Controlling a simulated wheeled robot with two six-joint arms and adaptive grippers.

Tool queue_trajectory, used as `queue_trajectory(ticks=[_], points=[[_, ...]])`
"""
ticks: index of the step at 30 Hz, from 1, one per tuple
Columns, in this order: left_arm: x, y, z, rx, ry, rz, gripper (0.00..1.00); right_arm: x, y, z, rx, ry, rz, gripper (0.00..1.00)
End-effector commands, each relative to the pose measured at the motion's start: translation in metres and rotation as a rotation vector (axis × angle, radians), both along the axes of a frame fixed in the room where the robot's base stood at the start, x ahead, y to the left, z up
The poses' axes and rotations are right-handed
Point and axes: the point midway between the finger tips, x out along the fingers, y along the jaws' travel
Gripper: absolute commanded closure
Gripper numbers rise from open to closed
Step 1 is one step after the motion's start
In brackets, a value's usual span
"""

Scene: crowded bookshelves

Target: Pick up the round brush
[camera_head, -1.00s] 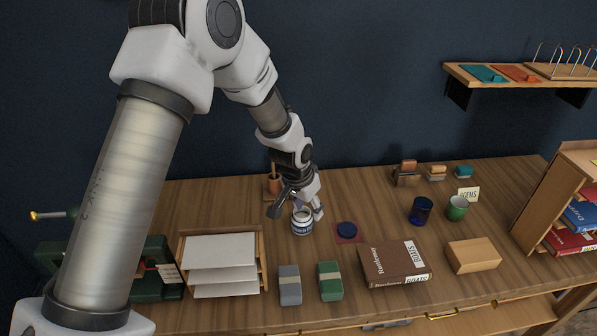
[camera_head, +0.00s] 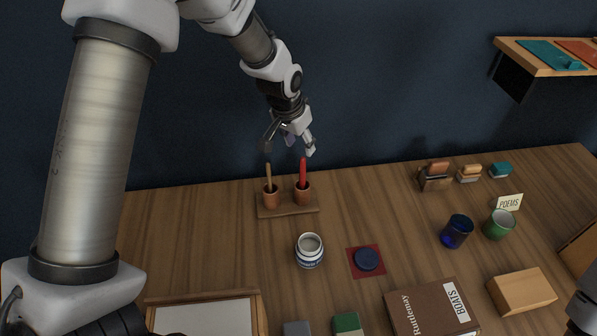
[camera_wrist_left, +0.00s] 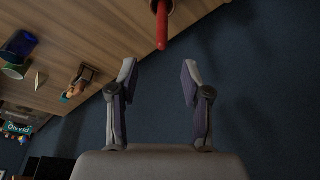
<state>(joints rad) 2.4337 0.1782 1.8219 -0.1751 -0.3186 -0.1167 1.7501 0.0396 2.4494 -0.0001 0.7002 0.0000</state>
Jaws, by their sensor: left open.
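Two upright handles stand in small terracotta cups on a wooden base (camera_head: 288,212) at the back of the desk. One is a red handle (camera_head: 302,172), the other a tan wooden handle (camera_head: 268,177). Their lower ends are hidden in the cups, so I cannot tell which is the round brush. My left gripper (camera_head: 289,148) is open and empty, just above the handles. In the left wrist view the red handle (camera_wrist_left: 162,25) points toward the gap between the open fingers (camera_wrist_left: 158,80), its tip just short of them.
A white jar (camera_head: 309,251) and a dark blue round lid or pad (camera_head: 367,259) on a red square lie in front. A blue cup (camera_head: 457,231), a green cup (camera_head: 499,224) and a book (camera_head: 432,311) are to the right. The wall is close behind.

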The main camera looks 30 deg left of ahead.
Motion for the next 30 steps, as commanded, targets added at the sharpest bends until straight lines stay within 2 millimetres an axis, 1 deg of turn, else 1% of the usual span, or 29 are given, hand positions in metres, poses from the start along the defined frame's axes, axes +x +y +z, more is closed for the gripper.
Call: queue_trajectory(ticks=[1, 3, 6, 11, 14, 19, 22, 24, 27, 30], points=[[0.0, 0.0, -0.018, 0.0, 0.0, 0.0, 0.52, -0.001, 0.0, -0.018, 0.0, 0.001, 0.0, 0.6], [0.0, 0.0, -0.031, 0.0, 0.0, 0.0, 0.52, -0.001, 0.0, -0.031, 0.0, 0.001, 0.0, 0.6], [0.0, 0.0, -0.048, 0.0, 0.0, 0.0, 0.52, -0.001, 0.0, -0.048, 0.0, 0.001, -0.001, 0.6], [-0.001, -0.001, -0.068, 0.0, -0.001, 0.0, 0.52, -0.001, -0.001, -0.068, 0.0, 0.002, -0.001, 0.6], [0.001, -0.001, -0.074, 0.0, 0.001, 0.0, 0.52, -0.001, -0.001, -0.068, 0.0, 0.001, -0.001, 0.6], [0.008, -0.001, -0.092, 0.0, 0.002, 0.0, 0.52, -0.001, 0.0, -0.057, 0.0, 0.0, 0.0, 0.6], [0.014, -0.001, -0.103, 0.001, 0.003, -0.001, 0.52, -0.001, 0.0, -0.048, 0.0, 0.001, 0.0, 0.6], [0.02, 0.0, -0.115, 0.0, 0.004, 0.001, 0.52, -0.001, 0.0, -0.04, 0.0, 0.001, 0.0, 0.6], [0.025, -0.001, -0.133, 0.0, 0.001, -0.001, 0.52, -0.001, 0.0, -0.039, 0.0, 0.0, 0.0, 0.6], [0.027, -0.001, -0.14, 0.0, 0.0, 0.0, 0.52, -0.001, 0.0, -0.039, 0.0, 0.001, -0.001, 0.6]])
